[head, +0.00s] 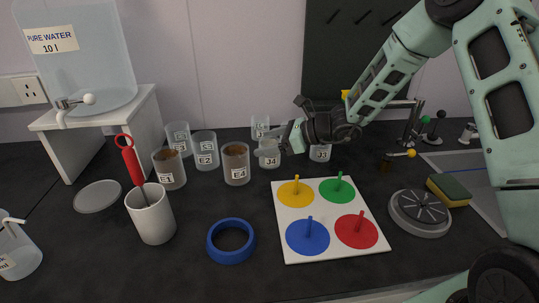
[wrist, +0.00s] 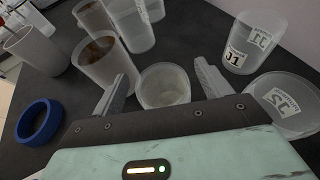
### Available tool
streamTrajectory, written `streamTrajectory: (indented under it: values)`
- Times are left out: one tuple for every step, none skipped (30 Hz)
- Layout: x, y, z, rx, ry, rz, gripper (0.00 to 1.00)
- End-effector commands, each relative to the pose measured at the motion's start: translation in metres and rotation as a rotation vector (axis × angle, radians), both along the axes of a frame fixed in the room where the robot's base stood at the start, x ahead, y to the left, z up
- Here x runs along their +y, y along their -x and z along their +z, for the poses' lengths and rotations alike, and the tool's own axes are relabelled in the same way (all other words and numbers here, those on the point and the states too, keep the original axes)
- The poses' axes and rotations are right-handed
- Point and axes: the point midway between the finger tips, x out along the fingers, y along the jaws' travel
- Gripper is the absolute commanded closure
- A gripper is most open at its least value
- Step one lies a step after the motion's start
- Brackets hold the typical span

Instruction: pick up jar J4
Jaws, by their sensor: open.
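Jar J4 (head: 269,160) is a clear, empty-looking jar standing on the dark bench at the back middle. In the head view my gripper (head: 273,141) reaches in from the right and covers part of its top. In the wrist view a round jar (wrist: 165,88), which appears to be J4, lies between the two spread fingers of my gripper (wrist: 160,90), with a gap on each side. Its label is hidden there. My gripper is open and holds nothing. How far the fingertips reach down beside the jar is hard to tell.
Jar E4 (head: 236,172), with brown contents, stands close left of J4. Jar E2 (head: 205,157) is behind it. A J-labelled jar (head: 260,124) stands behind J4, another (head: 320,153) to its right. A white board with coloured discs (head: 284,250) lies in front.

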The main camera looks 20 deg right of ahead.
Motion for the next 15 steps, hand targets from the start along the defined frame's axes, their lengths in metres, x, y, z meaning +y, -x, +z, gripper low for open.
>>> streamTrajectory:
  values:
    - [0.0052,-0.0042,-0.0023,0.0,0.0,0.0,0.23]
    - [0.0076,-0.0059,-0.0035,-0.001,0.001,-0.001,0.23]
    - [0.0104,-0.0073,-0.0052,-0.001,0.0,0.0,0.23]
    - [0.0118,-0.0081,-0.0059,-0.001,0.0,0.0,0.23]
    - [0.0127,-0.0088,-0.0065,-0.001,0.001,-0.001,0.23]
    - [0.0133,-0.0094,-0.0068,0.0,0.0,-0.001,0.23]
    - [0.0133,-0.0096,-0.0069,-0.001,0.0,-0.002,0.23]
    - [0.0134,-0.0098,-0.0069,-0.001,0.0,-0.002,0.23]
    - [0.0132,-0.0097,-0.0069,-0.001,0.0,-0.002,0.23]
    - [0.0132,-0.0097,-0.0069,-0.001,0.0,-0.002,0.23]
    - [0.0131,-0.0096,-0.0068,-0.001,0.001,-0.001,0.23]
    - [0.0131,-0.0096,-0.0068,-0.001,0.001,-0.001,0.23]
    - [0.0131,-0.0096,-0.0068,-0.001,0.001,-0.001,0.31]
    - [0.0132,-0.0095,-0.0068,-0.001,0.001,-0.001,0.4]
    - [0.0131,-0.0095,-0.0068,-0.001,0.001,-0.001,0.51]
